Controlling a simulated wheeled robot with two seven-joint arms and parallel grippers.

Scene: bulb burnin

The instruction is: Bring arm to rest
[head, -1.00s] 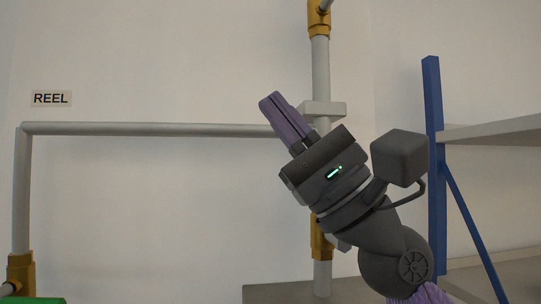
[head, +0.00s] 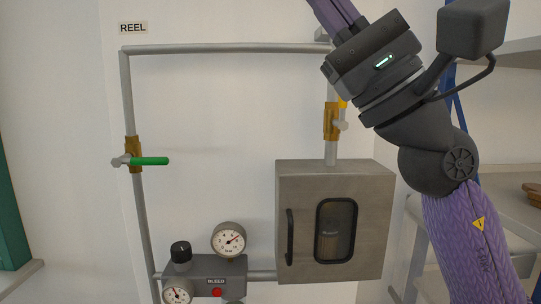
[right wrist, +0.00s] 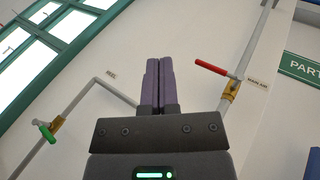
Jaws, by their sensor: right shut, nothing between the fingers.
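My right arm rises from the lower right in the head view, in front of the pipes and the metal cabinet's right side. My right gripper (head: 335,12) points up and left at the top edge, its purple fingers partly cut off. In the right wrist view the two purple fingers of this gripper (right wrist: 160,62) lie together, shut and empty. They point up in front of the wall and touch nothing that I can see. My left gripper is not in view.
A pipe loop carries a green-handled valve (head: 150,161). A metal cabinet (head: 290,172) with a window hangs beside a gauge (head: 229,239) and a red bleed button (head: 217,292). A red valve handle (right wrist: 211,67) shows in the right wrist view. Shelves (head: 510,205) stand at right.

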